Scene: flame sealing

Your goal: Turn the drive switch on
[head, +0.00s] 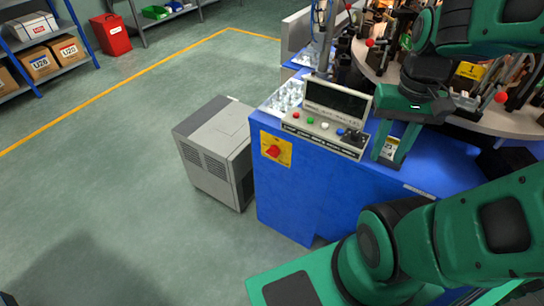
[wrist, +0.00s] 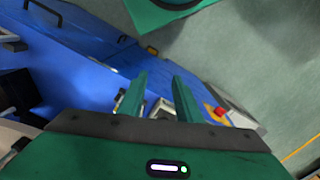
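A control panel (head: 325,131) with a dark screen (head: 337,98) sits on top of the blue machine cabinet (head: 305,190). It carries red, green and white buttons and a black control at its right end. A red rotary switch (head: 273,152) on a yellow plate is on the cabinet's side; its red knob also shows in the wrist view (wrist: 220,112). No label naming the drive switch is readable. My gripper (head: 388,157) is just right of the panel, fingers pointing down. In the wrist view my gripper (wrist: 160,82) shows two parted fingers with nothing held; the panel partly shows beyond them.
A grey vented box (head: 213,150) stands on the floor left of the cabinet. A round table with tooling (head: 420,90) is behind my gripper. Shelves with boxes (head: 40,63) and a red bin (head: 111,35) are far left. The floor at left is clear.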

